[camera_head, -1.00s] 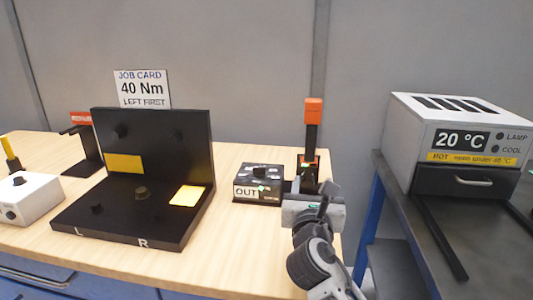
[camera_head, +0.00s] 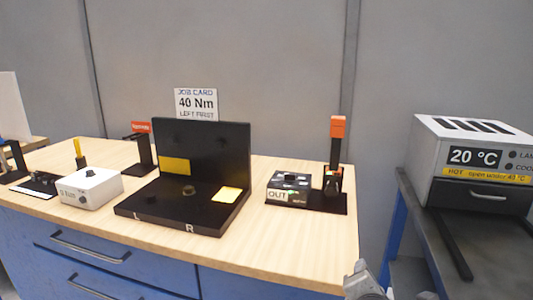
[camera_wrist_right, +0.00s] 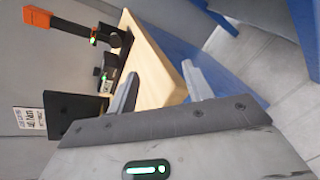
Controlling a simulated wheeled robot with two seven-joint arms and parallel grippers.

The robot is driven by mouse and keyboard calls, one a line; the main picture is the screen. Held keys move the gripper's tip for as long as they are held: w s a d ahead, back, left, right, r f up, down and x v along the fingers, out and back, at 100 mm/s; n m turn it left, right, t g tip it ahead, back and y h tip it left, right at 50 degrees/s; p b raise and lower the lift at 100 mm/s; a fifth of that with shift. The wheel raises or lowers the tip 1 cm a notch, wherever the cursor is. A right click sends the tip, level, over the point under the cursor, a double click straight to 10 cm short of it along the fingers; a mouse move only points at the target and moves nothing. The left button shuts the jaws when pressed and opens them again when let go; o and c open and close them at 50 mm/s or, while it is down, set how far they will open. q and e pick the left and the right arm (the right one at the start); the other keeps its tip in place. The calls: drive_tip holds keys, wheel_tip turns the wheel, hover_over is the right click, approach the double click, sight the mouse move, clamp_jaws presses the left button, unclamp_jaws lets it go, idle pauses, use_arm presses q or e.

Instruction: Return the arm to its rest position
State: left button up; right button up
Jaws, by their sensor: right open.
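My right arm shows only in part at the bottom edge of the head view, right of the bench's corner. In the right wrist view my right gripper (camera_wrist_right: 160,90) is open, its two fingers apart with nothing between them. It is off the bench's right end, with the wooden top (camera_wrist_right: 160,65) and blue side beyond the fingers. My left gripper is not in view.
The bench (camera_head: 275,245) carries a black L-shaped fixture (camera_head: 225,140), a black OUT box (camera_head: 289,190), an orange-handled tool (camera_head: 337,130) upright in its stand, and a white box (camera_head: 92,188). A 20 °C oven (camera_head: 470,140) stands on a dark cart (camera_head: 425,215) at right.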

drive_tip(key=s+f+m+g+y, duration=0.3)
drive_tip(key=s+f+m+g, duration=0.25)
drive_tip(key=s+m, duration=0.6)
drive_tip(key=s+f+m+g+y, duration=0.2)
drive_tip(key=s+f+m+g, duration=0.2)
drive_tip(key=s+f+m, duration=0.75)
drive_tip(key=w+a+n+t+y, duration=0.2)
drive_tip(key=a+n+t+y, duration=0.1)
drive_tip(key=a+t, duration=0.3)
drive_tip(key=shift+w+f, duration=0.25)
drive_tip(key=shift+f, duration=0.2)
drive_tip(key=shift+t, duration=0.25)
